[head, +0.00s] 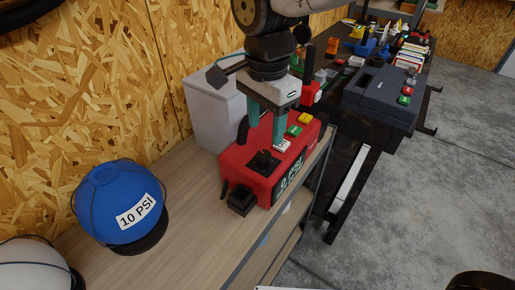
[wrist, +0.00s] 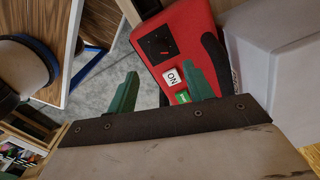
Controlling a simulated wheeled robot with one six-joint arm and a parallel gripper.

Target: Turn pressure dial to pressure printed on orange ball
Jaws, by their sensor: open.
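A red pressure box (head: 236,161) stands on the wooden bench, with a black dial (head: 264,162) on top and a lit side display (head: 290,180) that seems to read 9 PSI. The dial also shows in the wrist view (wrist: 158,44). My gripper (head: 264,132) is open and empty, its green fingers pointing down over the box, behind the dial near the white ON button (wrist: 171,77). A blue ball (head: 105,200) labelled 10 PSI sits in a black holder to the left. No orange ball is visible in either view.
A white ball (head: 32,265) is cut off at the lower left. A light grey bin (head: 207,108) stands behind the red box, against the chipboard wall. A dark case (head: 380,95) and cluttered items lie farther right. Bare bench (head: 190,200) separates the blue ball and the box.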

